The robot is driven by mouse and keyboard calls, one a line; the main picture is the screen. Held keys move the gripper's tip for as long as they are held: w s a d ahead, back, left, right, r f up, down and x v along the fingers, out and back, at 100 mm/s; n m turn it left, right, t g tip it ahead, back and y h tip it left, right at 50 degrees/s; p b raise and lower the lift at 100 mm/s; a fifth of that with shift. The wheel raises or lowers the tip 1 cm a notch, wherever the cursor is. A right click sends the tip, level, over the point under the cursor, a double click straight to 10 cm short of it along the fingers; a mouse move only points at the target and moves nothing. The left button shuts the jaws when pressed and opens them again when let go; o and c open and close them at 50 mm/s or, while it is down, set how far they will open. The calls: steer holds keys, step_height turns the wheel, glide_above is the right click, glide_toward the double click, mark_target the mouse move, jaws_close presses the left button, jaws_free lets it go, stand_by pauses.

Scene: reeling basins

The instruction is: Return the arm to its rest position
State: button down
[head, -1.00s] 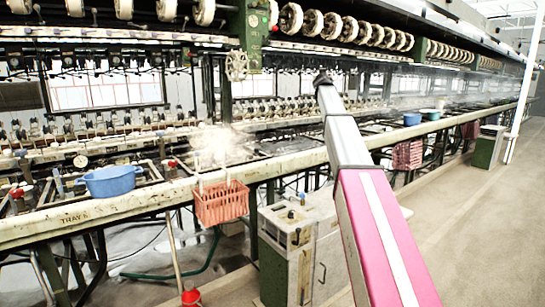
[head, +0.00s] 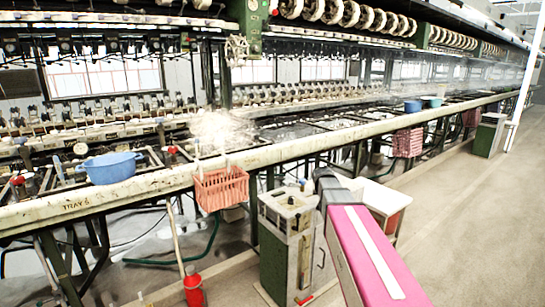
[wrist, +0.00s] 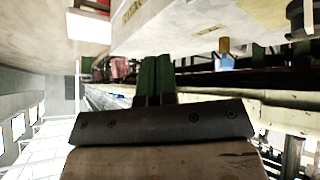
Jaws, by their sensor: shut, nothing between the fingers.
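In the wrist view my gripper (wrist: 155,62) shows two green fingers side by side, shut with nothing between them. In the head view my pink and white arm rises from the bottom right, its dark joint in front of the floor cabinet. My gripper cannot be made out there; it seems hidden behind the arm.
A long reeling bench (head: 130,195) crosses the view, with a blue basin (head: 110,167) on it and a coral basket (head: 221,188) hanging from its edge. A cabinet (head: 288,230) and a white-topped box (head: 375,197) stand near my arm. The floor aisle (head: 470,220) at right is clear.

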steer(key=s+a+f+g+y, duration=0.1)
steer(key=s+f+g, duration=0.1)
steer(key=s+f, duration=0.3)
steer(key=s+a+f+n+g+y, duration=0.1)
steer(key=s+f, duration=0.4)
steer(key=s, duration=0.9)
steer(key=s+a+f+g, duration=0.2)
steer(key=s+f+g, duration=0.2)
steer(key=s, duration=0.6)
steer(key=shift+a+f+n+y, duration=0.4)
steer(key=shift+f, duration=0.55)
